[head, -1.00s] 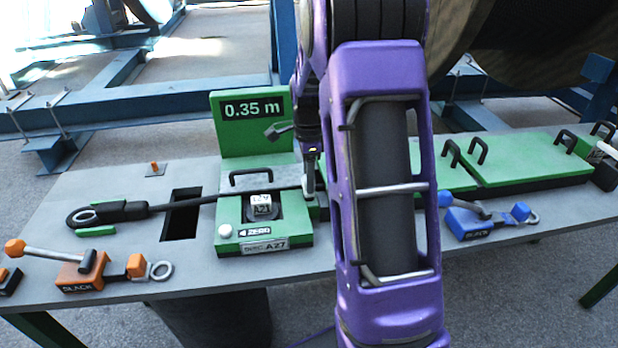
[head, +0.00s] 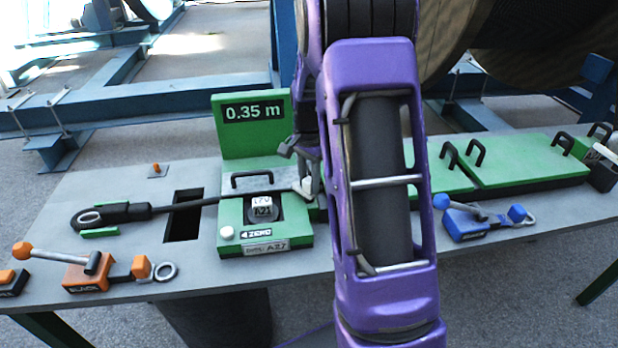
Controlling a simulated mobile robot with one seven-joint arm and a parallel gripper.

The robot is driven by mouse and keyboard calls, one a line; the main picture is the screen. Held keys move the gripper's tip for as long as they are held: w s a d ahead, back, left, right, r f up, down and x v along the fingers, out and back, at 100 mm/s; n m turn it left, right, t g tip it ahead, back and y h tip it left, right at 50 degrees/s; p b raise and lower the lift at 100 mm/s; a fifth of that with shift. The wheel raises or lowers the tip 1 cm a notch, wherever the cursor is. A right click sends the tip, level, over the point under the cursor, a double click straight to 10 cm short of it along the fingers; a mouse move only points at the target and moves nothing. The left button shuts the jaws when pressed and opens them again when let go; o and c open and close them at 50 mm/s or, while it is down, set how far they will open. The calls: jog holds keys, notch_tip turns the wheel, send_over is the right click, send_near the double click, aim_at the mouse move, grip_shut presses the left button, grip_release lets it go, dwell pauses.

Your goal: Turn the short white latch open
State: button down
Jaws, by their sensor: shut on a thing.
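The green cable meter (head: 228,212) stands on the grey table, with a round dial window and a black handle on its grey lid. The short white latch (head: 306,187) shows as a small pale piece at the lid's right end. My gripper (head: 308,179) is at that end, shut on the latch as far as I can see. My purple arm hides the meter's right side, and the fingertips are small and partly covered, so the latch's exact angle is hard to tell.
A display (head: 254,113) reading 0.35 m stands behind the meter. A black cable (head: 180,206) runs left over a dark slot. Orange (head: 92,270) and blue (head: 478,222) clamps sit near the front edge. Green covers (head: 530,160) with black handles lie at right.

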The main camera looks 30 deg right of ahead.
aim_at(309, 179)
jog(key=n+p, duration=0.1)
jog(key=n, duration=0.4)
jog(key=shift+r, duration=0.1)
jog(key=shift+n+p, duration=0.35)
jog(key=shift+n, duration=2.15)
jog(key=c, duration=0.6)
grip_release()
jog(key=shift+o, duration=0.2)
notch_tip(309, 179, up, 17)
jog(key=p, duration=0.2)
jog(key=shift+r, duration=0.15)
